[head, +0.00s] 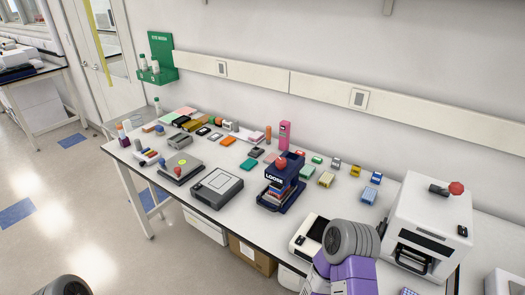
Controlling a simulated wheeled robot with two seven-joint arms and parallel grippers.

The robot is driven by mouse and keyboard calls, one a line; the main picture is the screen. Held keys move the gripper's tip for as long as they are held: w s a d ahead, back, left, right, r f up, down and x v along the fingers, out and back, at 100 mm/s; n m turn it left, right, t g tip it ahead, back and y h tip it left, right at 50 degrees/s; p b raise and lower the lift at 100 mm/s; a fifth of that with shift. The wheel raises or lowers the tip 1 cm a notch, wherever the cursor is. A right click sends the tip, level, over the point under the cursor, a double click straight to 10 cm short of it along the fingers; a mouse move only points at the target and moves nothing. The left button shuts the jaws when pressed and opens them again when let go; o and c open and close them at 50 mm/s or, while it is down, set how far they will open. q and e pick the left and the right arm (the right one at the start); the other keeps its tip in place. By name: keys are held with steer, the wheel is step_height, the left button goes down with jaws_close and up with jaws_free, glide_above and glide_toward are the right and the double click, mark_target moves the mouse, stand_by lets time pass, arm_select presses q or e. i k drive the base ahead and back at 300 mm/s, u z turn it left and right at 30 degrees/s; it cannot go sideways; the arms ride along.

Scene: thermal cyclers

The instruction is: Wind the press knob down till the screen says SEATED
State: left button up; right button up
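A dark blue press (291,193) stands on the bench near the middle of the head view. A red knob (281,162) sits on its top. The dark front panel, its screen (273,177), reads LOOSE in white letters. Coloured flat items are stacked in the press below the panel. Neither gripper shows; only a grey and purple part of my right arm is at the bottom right, in front of the bench, and a dark rounded part of mine is at the bottom left corner. Nothing of mine touches the press.
A white cycler (432,222) with a dark arm and red knob (456,188) stands at right. A grey flat device (217,187) lies left of the press. Small coloured boxes and blocks crowd the bench behind. A green rack (161,58) hangs on the wall.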

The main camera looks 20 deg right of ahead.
mark_target(281, 162)
steer(key=u, duration=1.35)
steer(key=k, duration=0.95)
steer(key=z, duration=1.3)
steer(key=i, duration=0.45)
steer(key=u, duration=0.05)
